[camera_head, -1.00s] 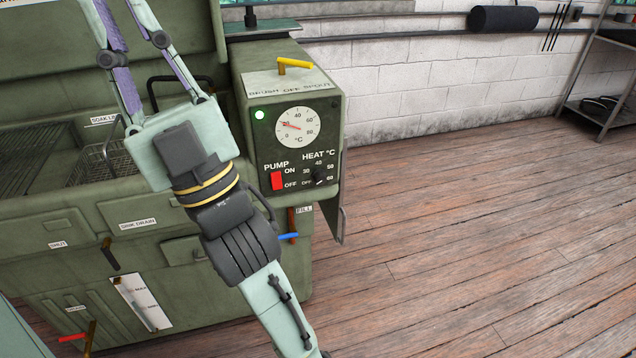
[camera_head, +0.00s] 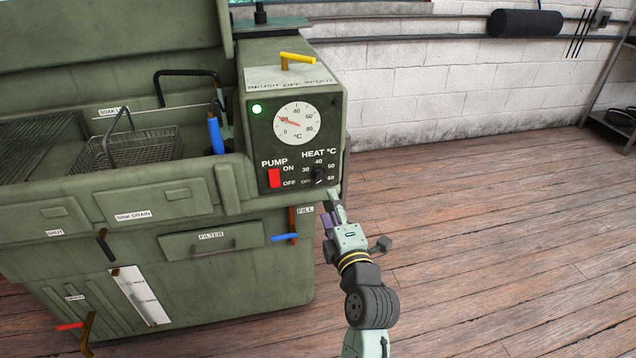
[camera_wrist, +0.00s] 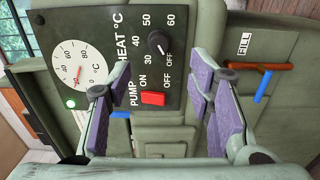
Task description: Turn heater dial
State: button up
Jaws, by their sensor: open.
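The heater dial (camera_head: 319,175) is a small black knob at the lower right of the dark control panel, below the words HEAT °C. In the wrist view the dial (camera_wrist: 158,43) shows a white pointer mark, with 40, 50, 60 and OFF printed around it. My gripper (camera_head: 333,208) is just below and right of the panel corner in the head view. In the wrist view its purple-padded fingers (camera_wrist: 163,108) are spread apart with nothing between them, and the dial lies beyond them, untouched.
A red pump switch (camera_head: 274,178) is left of the dial. A round temperature gauge (camera_head: 297,123) and lit green lamp (camera_head: 257,109) are above. A yellow lever (camera_head: 297,58) tops the box. A blue-handled fill lever (camera_head: 285,237) sticks out below. Floor at right is clear.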

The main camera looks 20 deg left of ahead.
aim_at(321, 180)
jog(key=p+x, duration=0.2)
jog(key=x, duration=0.7)
jog(key=shift+w+a+r+p, duration=0.1)
jog(key=shift+p, duration=0.3)
jog(key=shift+c, duration=0.3)
grip_shut()
